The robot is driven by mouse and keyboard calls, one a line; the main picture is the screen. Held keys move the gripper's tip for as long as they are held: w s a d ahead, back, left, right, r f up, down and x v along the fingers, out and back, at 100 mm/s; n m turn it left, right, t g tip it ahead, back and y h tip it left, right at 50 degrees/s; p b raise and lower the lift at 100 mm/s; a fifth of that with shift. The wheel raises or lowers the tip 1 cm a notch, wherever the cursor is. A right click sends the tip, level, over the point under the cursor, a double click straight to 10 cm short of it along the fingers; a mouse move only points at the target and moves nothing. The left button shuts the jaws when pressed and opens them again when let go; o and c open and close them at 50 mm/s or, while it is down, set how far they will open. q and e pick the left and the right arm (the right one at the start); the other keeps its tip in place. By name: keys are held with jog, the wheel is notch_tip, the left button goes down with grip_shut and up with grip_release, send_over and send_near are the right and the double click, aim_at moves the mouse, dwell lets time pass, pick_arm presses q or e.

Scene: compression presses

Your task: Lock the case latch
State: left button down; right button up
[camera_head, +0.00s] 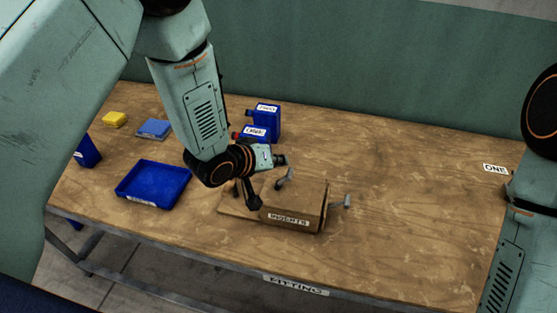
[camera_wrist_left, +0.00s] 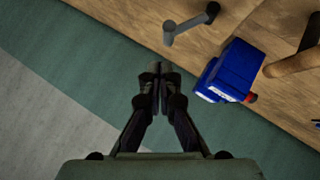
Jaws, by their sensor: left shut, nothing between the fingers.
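A brown wooden case (camera_head: 311,205) with a white label on its front stands near the front middle of the table. A grey crank-shaped lever (camera_head: 285,178) shows at its top left, and another grey lever (camera_head: 341,202) sticks out at its right. I cannot tell which is the latch. My left gripper (camera_head: 282,160) is over the back left of the case, shut and empty. In the left wrist view its fingertips (camera_wrist_left: 160,70) are together, just short of a grey lever (camera_wrist_left: 190,24) and apart from it in the picture. My right gripper is out of view.
Blue labelled containers (camera_head: 267,120) stand behind my left wrist; one blue container (camera_wrist_left: 230,70) shows in the wrist view. A blue tray (camera_head: 153,184), a light-blue block (camera_head: 153,128) and a yellow block (camera_head: 115,120) lie left.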

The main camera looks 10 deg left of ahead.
pick_arm(q)
jog(key=s+a+r+p, duration=0.2)
jog(key=s+r, duration=0.5)
jog(key=r, duration=0.3)
jog(key=shift+a+r, duration=0.2)
jog(key=shift+r, duration=0.1)
jog(key=shift+d, duration=0.2)
jog(key=s+a+f+m+g+y+b, duration=0.1)
jog(key=s+a+f+b, duration=0.15)
jog(key=f, duration=0.45)
jog(key=s+a+f+m+g+y+b, duration=0.1)
jog(key=s+a+f+y+b, duration=0.1)
jog(key=s+f+b, duration=0.35)
jog(key=s+a+f+m+g+y+b, duration=0.1)
jog(key=s+a+f, duration=0.1)
jog(key=f, duration=0.7)
jog(key=s+a+f+g+b, duration=0.1)
jog(key=s+f+g+b, duration=0.2)
jog(key=s+f+b, duration=0.4)
jog(key=s+a+f+n+g+y+b, duration=0.1)
jog(key=s+f+g+b, duration=0.2)
jog(key=s+f+b, duration=0.4)
jog(key=s+f, duration=0.6)
jog(key=f, duration=0.5)
jog(key=shift+a+b, duration=0.25)
jog(key=shift+b, duration=0.1)
